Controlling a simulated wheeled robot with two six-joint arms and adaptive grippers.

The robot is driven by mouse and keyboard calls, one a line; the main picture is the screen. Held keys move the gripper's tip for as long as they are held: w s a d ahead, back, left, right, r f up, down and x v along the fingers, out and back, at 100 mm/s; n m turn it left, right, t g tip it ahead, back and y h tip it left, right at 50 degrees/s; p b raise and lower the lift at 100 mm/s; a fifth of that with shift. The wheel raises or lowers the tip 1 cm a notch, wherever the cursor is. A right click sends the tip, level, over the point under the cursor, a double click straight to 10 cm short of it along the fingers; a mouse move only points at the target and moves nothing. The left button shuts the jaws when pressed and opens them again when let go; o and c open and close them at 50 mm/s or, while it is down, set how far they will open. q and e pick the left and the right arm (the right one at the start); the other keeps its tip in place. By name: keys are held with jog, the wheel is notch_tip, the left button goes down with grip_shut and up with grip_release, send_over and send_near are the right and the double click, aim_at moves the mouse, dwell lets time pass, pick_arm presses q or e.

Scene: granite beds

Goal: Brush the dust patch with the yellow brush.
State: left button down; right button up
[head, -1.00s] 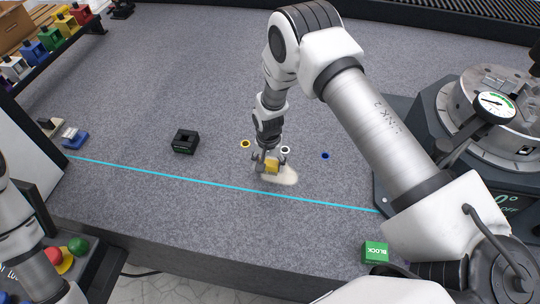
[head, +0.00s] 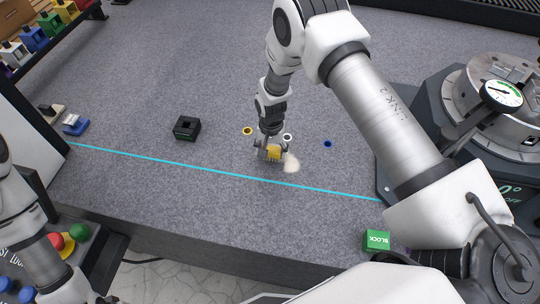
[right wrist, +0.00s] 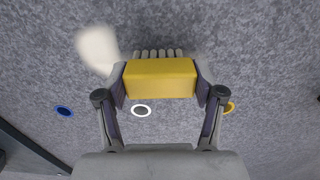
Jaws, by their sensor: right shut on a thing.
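The yellow brush (head: 273,154) is a small yellow block with pale bristles, which show beyond its far edge in the right wrist view. My right gripper (head: 268,151) is shut on its yellow body (right wrist: 160,80), one finger on each side. The pale dust patch (head: 292,163) lies on the grey surface just right of the brush. In the right wrist view the dust patch (right wrist: 96,48) is left of the bristles, its near end beside the gripper's left finger. Bristle contact with the surface cannot be told. My left arm shows at the left edge; its gripper is out of view.
Yellow (head: 247,131), white (head: 287,137) and blue (head: 327,143) rings lie behind the brush. A black block (head: 187,128) is left, a green block (head: 376,240) front right, and a dial fixture (head: 503,95) right. A cyan line (head: 180,161) crosses in front.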

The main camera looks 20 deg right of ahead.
jog(key=shift+w+d+b, duration=0.4)
jog(key=shift+w+d, duration=0.1)
jog(key=shift+w, duration=0.2)
jog(key=shift+w+d+b, duration=0.4)
jog(key=shift+w+d, duration=0.1)
jog(key=shift+w, duration=0.15)
jog(key=shift+w+d+f+b, duration=0.2)
jog(key=shift+w+d+b, duration=0.5)
jog(key=shift+w+b, duration=0.2)
jog(key=shift+w+d, duration=0.2)
jog(key=shift+w, duration=0.05)
jog(key=shift+r, duration=0.15)
jog(key=shift+w+r+p, duration=0.1)
jog(key=shift+r+p, duration=0.55)
jog(key=shift+r, duration=0.25)
